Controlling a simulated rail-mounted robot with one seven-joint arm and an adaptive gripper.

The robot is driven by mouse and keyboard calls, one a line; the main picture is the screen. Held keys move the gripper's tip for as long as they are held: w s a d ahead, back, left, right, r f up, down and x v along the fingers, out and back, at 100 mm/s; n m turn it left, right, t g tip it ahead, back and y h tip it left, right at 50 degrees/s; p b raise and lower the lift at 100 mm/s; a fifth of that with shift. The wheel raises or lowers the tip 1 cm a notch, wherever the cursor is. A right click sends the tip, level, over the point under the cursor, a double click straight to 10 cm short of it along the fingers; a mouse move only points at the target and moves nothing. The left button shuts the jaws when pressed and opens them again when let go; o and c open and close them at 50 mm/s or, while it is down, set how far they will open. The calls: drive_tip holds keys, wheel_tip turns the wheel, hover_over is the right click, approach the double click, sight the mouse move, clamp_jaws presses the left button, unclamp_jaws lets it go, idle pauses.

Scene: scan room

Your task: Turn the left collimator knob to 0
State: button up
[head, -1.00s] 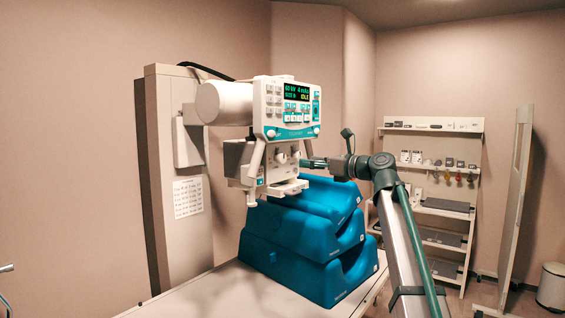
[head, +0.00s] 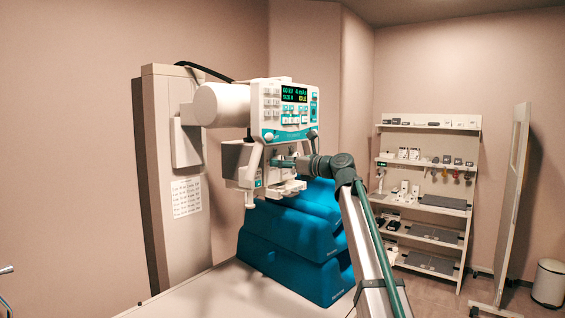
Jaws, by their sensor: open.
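The collimator (head: 238,158) is the white box with a grey side under the control panel of the X-ray head, left of the picture's middle. My gripper (head: 271,163) is in front of the collimator's face, coming in from the right, small and dark green. Its jaws are open, with nothing seen between them. It covers the area where the knobs sit, so I cannot make out the left knob, its setting, or whether the jaws touch it.
The control panel (head: 288,108) with a lit display is just above my gripper. Blue foam cushions (head: 285,250) are stacked on the white table (head: 215,292) below. A tray-like bracket (head: 290,187) juts out under the collimator. Shelves (head: 432,206) stand at the back right.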

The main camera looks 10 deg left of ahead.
drive_tip(key=c, duration=1.1)
drive_tip(key=shift+c, duration=0.2)
drive_tip(key=shift+n, duration=0.3)
drive_tip(key=n+b, duration=1.1)
drive_tip(key=n, duration=0.7)
drive_tip(key=shift+n+b, duration=0.3)
drive_tip(key=shift+b, duration=0.1)
